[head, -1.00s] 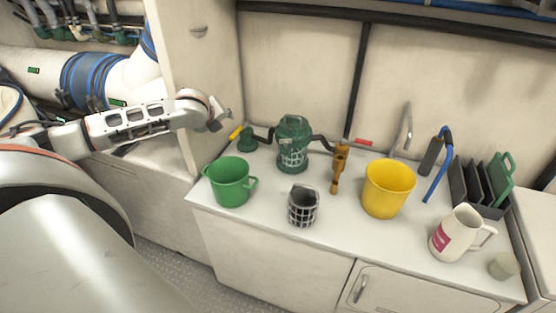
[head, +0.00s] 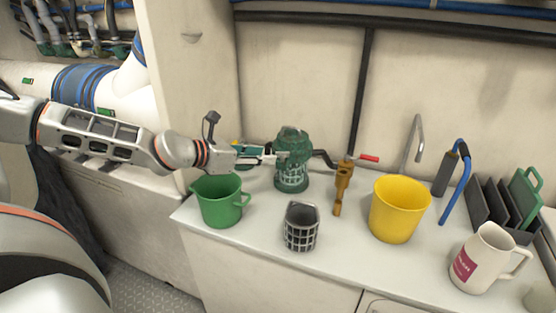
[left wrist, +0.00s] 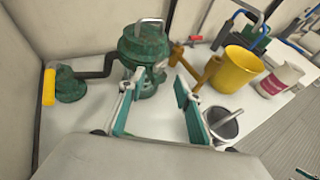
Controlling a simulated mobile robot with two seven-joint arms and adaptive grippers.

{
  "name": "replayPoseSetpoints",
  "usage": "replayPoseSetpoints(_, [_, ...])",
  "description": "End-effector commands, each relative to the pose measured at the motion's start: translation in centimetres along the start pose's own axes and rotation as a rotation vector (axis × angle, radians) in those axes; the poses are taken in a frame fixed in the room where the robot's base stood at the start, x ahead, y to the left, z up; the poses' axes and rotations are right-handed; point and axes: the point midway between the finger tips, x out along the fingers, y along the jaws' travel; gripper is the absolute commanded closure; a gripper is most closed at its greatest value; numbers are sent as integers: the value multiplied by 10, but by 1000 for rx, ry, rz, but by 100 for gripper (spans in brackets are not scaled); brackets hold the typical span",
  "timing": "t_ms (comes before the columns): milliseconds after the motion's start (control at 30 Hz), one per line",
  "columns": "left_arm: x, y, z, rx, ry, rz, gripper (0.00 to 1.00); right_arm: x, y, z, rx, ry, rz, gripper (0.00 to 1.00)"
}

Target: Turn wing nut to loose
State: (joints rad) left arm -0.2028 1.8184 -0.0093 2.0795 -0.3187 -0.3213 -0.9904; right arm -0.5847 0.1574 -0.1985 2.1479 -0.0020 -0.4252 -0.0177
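A green strainer (head: 292,168) with a domed lid and see-through lower body stands on the white counter; it also shows in the left wrist view (left wrist: 143,48). A pale metal loop (left wrist: 148,22) stands up from its lid, with smaller metal fittings at its side. I cannot tell for sure which part is the wing nut. My left gripper (head: 272,154) is beside the strainer's left side in the head view, fingers pointing at it. In the left wrist view its fingers (left wrist: 156,88) are spread with nothing between them. My right gripper is out of view.
A green bucket (head: 220,202) stands under my left gripper. A grey mesh basket (head: 301,228), brass valve (head: 343,182) with red handle, yellow bucket (head: 399,210) and white jug (head: 483,258) stand nearby.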

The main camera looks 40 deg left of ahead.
Motion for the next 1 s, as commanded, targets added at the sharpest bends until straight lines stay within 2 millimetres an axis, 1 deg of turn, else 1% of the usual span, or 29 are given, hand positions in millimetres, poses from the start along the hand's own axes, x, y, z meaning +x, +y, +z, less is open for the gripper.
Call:
replayPoseSetpoints(33, [13, -1, -15, -2, 18, -3, 66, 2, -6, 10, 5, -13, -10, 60])
replayPoseSetpoints(200, [39, 0, -15, -4, 18, -2, 66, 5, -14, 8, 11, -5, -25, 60])
replayPoseSetpoints(300, [49, 1, -11, -1, 13, 0, 66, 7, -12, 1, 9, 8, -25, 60])
replayPoseSetpoints(500, [58, 0, -5, -3, 5, 1, 66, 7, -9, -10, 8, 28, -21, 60])
replayPoseSetpoints(733, [57, 0, -2, -3, 1, 1, 66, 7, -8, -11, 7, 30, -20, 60])
replayPoseSetpoints(767, [57, 1, -2, -3, 1, 1, 69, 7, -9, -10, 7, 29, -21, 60])
replayPoseSetpoints(800, [57, 1, -2, -2, 1, 1, 79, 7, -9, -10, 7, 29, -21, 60])
replayPoseSetpoints(867, [57, 1, -2, -3, 1, 1, 95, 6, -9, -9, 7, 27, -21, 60])
replayPoseSetpoints(900, [57, 0, -2, -3, 1, 1, 100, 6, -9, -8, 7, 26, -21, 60])
replayPoseSetpoints(1000, [57, 1, -2, -3, 2, 1, 100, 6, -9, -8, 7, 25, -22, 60])
